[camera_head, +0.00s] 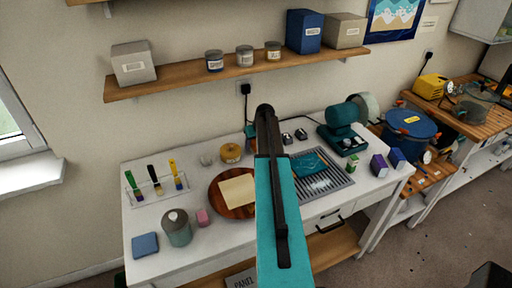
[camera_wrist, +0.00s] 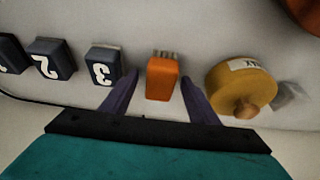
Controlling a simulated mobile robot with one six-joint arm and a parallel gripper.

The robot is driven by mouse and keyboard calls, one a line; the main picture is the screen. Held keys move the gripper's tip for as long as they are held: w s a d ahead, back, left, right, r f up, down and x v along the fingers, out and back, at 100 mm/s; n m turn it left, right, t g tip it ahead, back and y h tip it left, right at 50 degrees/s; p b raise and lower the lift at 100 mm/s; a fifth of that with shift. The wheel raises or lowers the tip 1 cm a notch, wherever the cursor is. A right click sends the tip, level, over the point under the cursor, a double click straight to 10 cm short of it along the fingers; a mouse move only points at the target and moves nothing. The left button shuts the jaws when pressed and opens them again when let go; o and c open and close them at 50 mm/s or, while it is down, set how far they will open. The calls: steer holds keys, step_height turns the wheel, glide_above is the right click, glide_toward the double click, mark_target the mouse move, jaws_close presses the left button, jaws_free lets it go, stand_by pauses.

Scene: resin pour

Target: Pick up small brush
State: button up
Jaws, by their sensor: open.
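In the wrist view, a small orange block (camera_wrist: 162,80) with a row of pale bristles at its top edge looks like the small brush. My gripper (camera_wrist: 160,77) is open, with one purple finger on either side of the orange block. Gaps show between the block and both fingers, and I cannot tell how far above the table they are. Three larger brushes with green, black and yellow handles (camera_head: 155,181) stand in a clear rack at the table's left.
A yellow wax jar (camera_wrist: 241,87) sits close right of my gripper in the wrist view. Dark numbered blocks, including a "3" block (camera_wrist: 103,66), stand close to its left. The head view shows a wooden round board (camera_head: 217,210) and a grey grate (camera_head: 336,186) on the white table.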

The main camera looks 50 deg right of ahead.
mark_target(255, 141)
steer(key=shift+c, duration=0.5)
steer(key=c, duration=1)
steer(key=shift+c, duration=0.2)
steer(key=shift+r, duration=0.25)
steer(key=shift+r+b, duration=1.35)
steer(key=shift+r, duration=0.1)
steer(key=s+a+b, duration=0.1)
steer(key=s+b, duration=0.1)
steer(key=s, duration=0.3)
steer(key=s+a+r+b, duration=0.1)
steer(key=s, duration=0.4)
steer(key=s+a+b, duration=0.1)
steer(key=s+b, duration=0.1)
steer(key=s, duration=0.3)
steer(key=shift+s+a+r+b, duration=0.15)
steer(key=shift+s+r+b, duration=0.15)
steer(key=shift+s+b, duration=0.05)
